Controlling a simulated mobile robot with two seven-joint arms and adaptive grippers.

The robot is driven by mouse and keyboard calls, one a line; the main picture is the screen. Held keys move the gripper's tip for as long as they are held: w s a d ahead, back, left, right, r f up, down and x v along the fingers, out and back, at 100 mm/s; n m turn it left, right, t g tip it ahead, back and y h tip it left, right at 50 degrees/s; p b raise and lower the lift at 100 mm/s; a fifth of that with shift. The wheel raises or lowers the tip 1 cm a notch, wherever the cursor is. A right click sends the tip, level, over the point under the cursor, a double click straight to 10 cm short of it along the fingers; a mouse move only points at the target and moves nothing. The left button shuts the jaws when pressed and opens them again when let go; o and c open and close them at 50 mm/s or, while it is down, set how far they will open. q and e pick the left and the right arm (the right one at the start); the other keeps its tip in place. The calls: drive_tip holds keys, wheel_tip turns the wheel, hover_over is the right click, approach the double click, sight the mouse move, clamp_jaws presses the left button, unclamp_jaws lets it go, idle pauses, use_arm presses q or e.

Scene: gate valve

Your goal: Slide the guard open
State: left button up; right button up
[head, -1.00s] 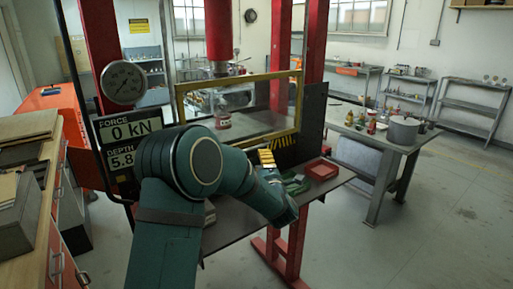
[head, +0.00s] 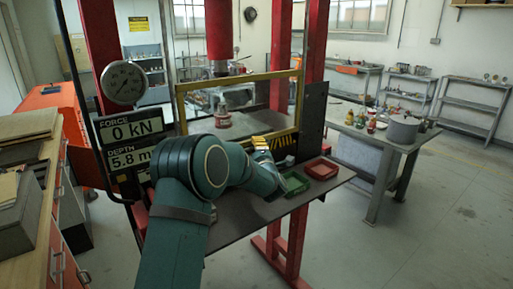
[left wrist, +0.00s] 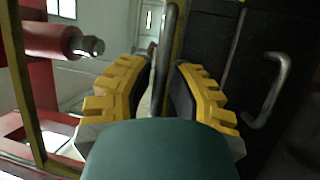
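The guard (head: 298,102) is a clear panel in a yellow frame on the front of the red press. In the left wrist view its yellow edge (left wrist: 178,30) shows next to a grey bar handle (left wrist: 165,60). My left gripper (head: 262,143) is at the guard's lower right in the head view. In the left wrist view its yellow, dark-padded fingers (left wrist: 158,90) are open, one on each side of the grey bar, with gaps visible. The bar's lower end is hidden behind my gripper's body. My right gripper is not in view.
A second curved handle (left wrist: 272,92) is on the dark panel at right. A green tray (head: 292,184) and a red tray (head: 320,168) sit on the press table (head: 235,218). A gauge (head: 124,82) and display (head: 130,140) stand at left. A grey workbench (head: 375,160) stands right.

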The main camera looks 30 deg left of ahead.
use_arm(q)
clamp_jaws()
drive_tip(key=shift+r, duration=0.25)
wheel_tip(320, 180, up, 12)
drive_tip(key=shift+r+p, duration=0.2)
drive_tip(key=shift+p, duration=1.05)
wheel_tip(320, 180, up, 12)
drive_tip(key=f+p, duration=0.1)
drive_tip(key=p, duration=0.3)
hover_over(253, 103)
drive_tip(key=r+v, duration=0.1)
drive_tip(key=v, duration=0.3)
drive_tip(key=shift+d+r, duration=0.1)
drive_tip(key=shift+d, duration=0.05)
drive_tip(key=o, duration=0.6)
unclamp_jaws()
drive_tip(key=shift+o, duration=0.2)
drive_tip(key=shift+s+d, duration=0.1)
